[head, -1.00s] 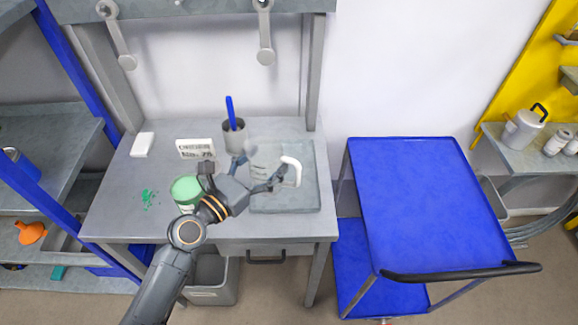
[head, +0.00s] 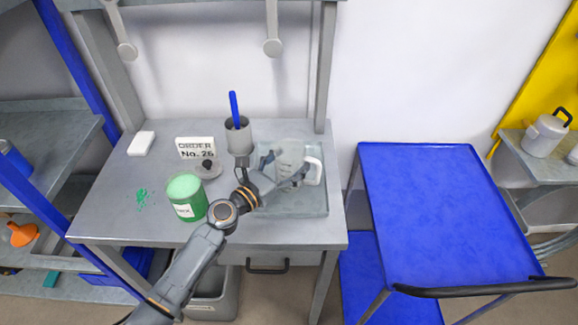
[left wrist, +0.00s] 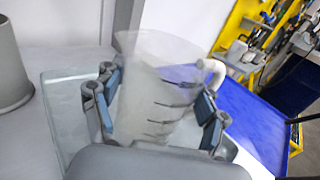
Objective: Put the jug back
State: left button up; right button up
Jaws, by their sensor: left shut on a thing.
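The jug (head: 290,155) is a clear, graduated vessel with a white handle (head: 313,171) on its right side. It is upright, over the shallow grey tray (head: 308,207) on the workbench. My left gripper (head: 278,168) is shut on the jug, with a finger on each side of its body. In the left wrist view the jug (left wrist: 155,90) stands between the blue-padded fingers (left wrist: 158,105), its handle to the right. I cannot tell whether the jug's base touches the tray. My right gripper is not in view.
A green tub (head: 187,198), a lid with a dark knob (head: 207,168), an order card (head: 196,148) and a grey cup with a blue-handled tool (head: 238,135) are left of the tray. Green crumbs (head: 142,198) lie on the bench. A blue cart (head: 435,210) with a clear top stands right.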

pick_arm(q)
jog(key=shift+a+r, duration=0.1)
jog(key=shift+s+f, duration=0.1)
jog(key=shift+f, duration=0.2)
jog(key=o, duration=1.3)
jog(key=shift+r, duration=0.1)
jog(key=shift+r, duration=0.15)
jog(key=b+v, duration=0.1)
jog(key=v, duration=1)
jog(key=shift+s+a, duration=0.3)
jog(key=shift+s, duration=0.05)
